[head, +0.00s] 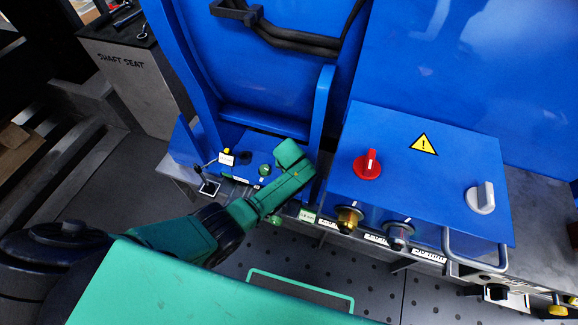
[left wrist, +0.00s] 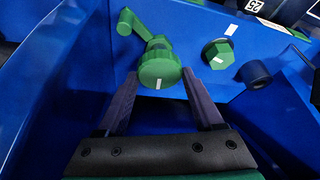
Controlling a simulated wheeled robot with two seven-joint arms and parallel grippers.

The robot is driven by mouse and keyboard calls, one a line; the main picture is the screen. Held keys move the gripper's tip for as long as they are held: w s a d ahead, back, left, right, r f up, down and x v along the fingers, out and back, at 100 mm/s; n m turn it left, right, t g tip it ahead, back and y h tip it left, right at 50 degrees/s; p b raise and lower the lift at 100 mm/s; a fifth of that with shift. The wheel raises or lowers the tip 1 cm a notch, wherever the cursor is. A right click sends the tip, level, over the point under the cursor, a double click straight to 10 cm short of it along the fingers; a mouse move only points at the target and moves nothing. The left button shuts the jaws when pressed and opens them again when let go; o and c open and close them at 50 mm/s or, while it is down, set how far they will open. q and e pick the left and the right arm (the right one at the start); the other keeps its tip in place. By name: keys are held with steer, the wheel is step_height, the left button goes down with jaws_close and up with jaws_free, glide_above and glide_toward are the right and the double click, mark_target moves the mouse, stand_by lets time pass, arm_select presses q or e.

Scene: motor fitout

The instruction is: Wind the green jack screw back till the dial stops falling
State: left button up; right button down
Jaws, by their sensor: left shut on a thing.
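In the left wrist view, a round green knob with a white mark (left wrist: 160,68), which looks like the head of the green jack screw, sits between the two dark fingers of my left gripper (left wrist: 160,84). The fingers are shut on its sides. A green arm with a round end (left wrist: 130,22) extends behind the knob, up and left. In the head view my left arm reaches in to the blue housing, and its green wrist hides the knob and fingertips. I cannot make out a dial face or its reading. My right gripper is not in view.
A green hex head (left wrist: 218,54) and a dark blue cylinder (left wrist: 256,74) stand close right of the knob. A blue box (head: 440,150) with a red knob (head: 367,165) and a grey knob (head: 481,198) stands to the right. Blue uprights crowd my left wrist.

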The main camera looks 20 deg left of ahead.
arm_select(q)
steer(key=shift+n, duration=0.4)
steer(key=o, duration=1.4)
step_height(320, 180, up, 20)
steer(key=p, duration=0.6)
